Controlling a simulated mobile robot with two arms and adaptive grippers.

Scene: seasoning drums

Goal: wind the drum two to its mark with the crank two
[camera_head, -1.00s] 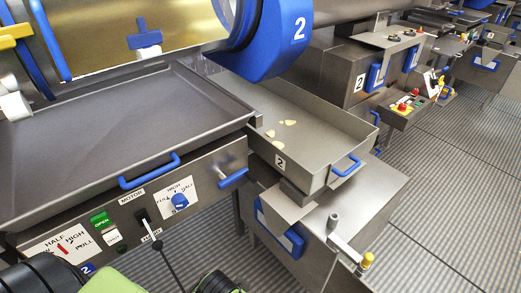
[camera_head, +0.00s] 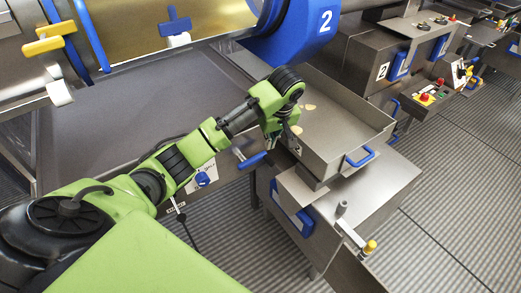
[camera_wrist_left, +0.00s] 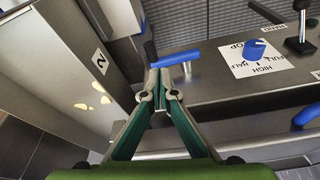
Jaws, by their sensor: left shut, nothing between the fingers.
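Drum two (camera_head: 215,15) is a gold-coloured drum with a blue end ring (camera_head: 295,35) marked 2, at the top of the head view. A crank with a blue handle (camera_head: 252,160) sticks out at the right end of the front panel; its blue bar (camera_wrist_left: 172,55) and short metal post also show in the left wrist view. My left gripper (camera_wrist_left: 158,78) is shut and empty, its tips close to this handle; I cannot tell whether they touch. In the head view my left wrist hides part of the gripper. My right gripper is out of view. The drum's mark is not clear.
A tray labelled 2 (camera_head: 350,122) with pale flakes stands right of the crank. Below it, a metal box (camera_head: 385,190) carries a lever with a yellow knob (camera_head: 369,247). The panel has a blue dial (camera_wrist_left: 255,48) and a black lever. The striped floor at right is clear.

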